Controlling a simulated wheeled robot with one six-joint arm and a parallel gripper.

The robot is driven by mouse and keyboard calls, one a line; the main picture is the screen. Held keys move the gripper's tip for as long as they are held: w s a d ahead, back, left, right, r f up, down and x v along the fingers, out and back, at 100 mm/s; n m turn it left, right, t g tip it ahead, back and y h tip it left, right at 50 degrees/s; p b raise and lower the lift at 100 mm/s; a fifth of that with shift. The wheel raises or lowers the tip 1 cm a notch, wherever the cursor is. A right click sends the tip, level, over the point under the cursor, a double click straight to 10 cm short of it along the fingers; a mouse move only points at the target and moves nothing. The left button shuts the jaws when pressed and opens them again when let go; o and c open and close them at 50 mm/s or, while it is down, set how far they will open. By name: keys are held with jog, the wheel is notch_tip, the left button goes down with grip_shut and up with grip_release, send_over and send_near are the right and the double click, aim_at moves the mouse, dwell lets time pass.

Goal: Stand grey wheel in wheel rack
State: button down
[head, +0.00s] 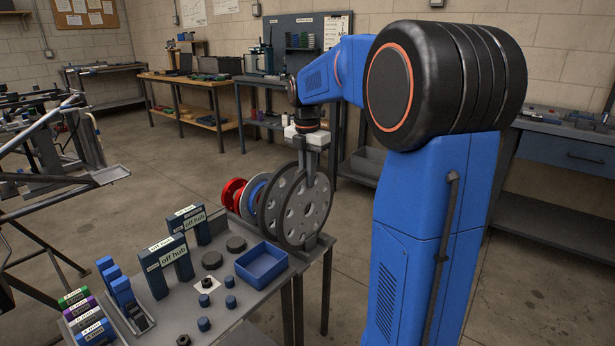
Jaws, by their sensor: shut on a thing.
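My gripper (308,168) points down at the far right end of the bench and is shut on the upper part of a grey wheel (304,210). This wheel is an upright disc with round holes, its lower edge at the level of the wheel rack (317,244). Whether it rests in a slot is unclear. To its left, more upright wheels stand close together: a dark-rimmed one (268,206), a blue one (248,196) and red ones (231,192). The wheels overlap and hide most of the rack.
A blue tray (262,264) sits in front of the rack. Dark blue stands with "off hub" labels (184,221), small blue cylinders (204,324) and dark hexagonal pieces (236,243) cover the bench top (180,318). A tube chassis (50,150) stands at the left.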

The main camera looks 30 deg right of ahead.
jog(key=c, duration=1.8)
grip_release()
jog(key=shift+o, duration=0.2)
jog(key=shift+r, duration=0.1)
notch_tip(320, 180, up, 17)
jog(key=shift+a, duration=0.15)
jog(key=shift+s+r, duration=0.1)
